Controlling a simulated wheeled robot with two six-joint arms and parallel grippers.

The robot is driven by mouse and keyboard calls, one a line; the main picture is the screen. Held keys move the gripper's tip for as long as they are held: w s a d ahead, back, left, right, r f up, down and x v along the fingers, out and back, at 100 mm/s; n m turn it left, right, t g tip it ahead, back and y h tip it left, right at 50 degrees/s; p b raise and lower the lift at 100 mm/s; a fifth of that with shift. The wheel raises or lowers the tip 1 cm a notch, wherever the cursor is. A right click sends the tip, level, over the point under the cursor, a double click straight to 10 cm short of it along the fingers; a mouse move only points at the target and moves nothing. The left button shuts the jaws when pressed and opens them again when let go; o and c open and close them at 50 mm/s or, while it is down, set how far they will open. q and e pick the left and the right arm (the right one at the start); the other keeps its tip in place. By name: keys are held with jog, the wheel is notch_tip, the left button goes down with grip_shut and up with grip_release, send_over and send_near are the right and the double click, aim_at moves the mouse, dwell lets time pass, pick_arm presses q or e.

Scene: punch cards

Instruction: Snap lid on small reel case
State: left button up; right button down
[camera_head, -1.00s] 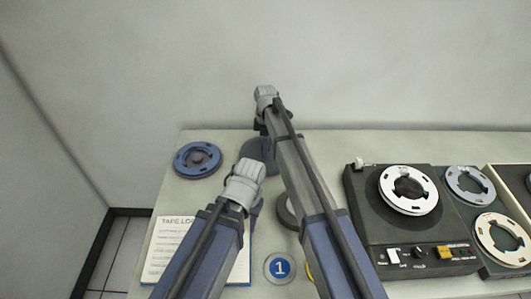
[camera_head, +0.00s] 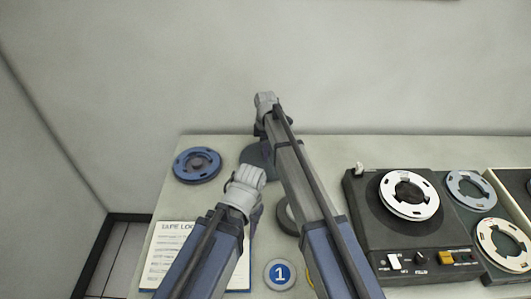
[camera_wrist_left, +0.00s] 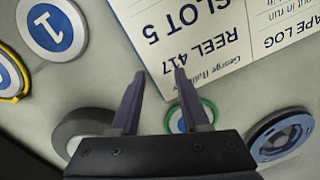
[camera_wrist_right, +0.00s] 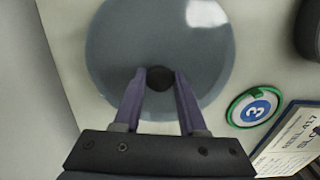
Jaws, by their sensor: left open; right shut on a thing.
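A blue-grey round lid (camera_wrist_right: 160,40) with a black knob (camera_wrist_right: 159,78) fills the upper middle of the right wrist view. My right gripper (camera_wrist_right: 160,88) is shut on that knob. In the head view the lid (camera_head: 252,154) shows partly behind my right arm; I cannot tell whether it rests on anything. My left gripper (camera_wrist_left: 160,76) is open and empty above the table, near the paper. A dark grey round piece (camera_head: 287,218) lies partly behind my right arm and also shows in the left wrist view (camera_wrist_left: 72,127). I cannot tell whether it is the reel case.
A blue reel (camera_head: 184,169) lies at the table's back left. The tape log (camera_head: 165,259) lies at the front left. Round markers with 1 (camera_head: 280,273) and 3 (camera_wrist_right: 253,107) lie on the table. A tape deck (camera_head: 360,215) and white reels stand right.

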jog(key=shift+r+p, duration=3.55)
pick_arm(q)
notch_tip(320, 180, up, 7)
pick_arm(e)
jog(key=shift+f, duration=0.1)
pick_arm(q)
jog(key=shift+a, duration=0.15)
pick_arm(e)
jog(key=shift+a, duration=0.15)
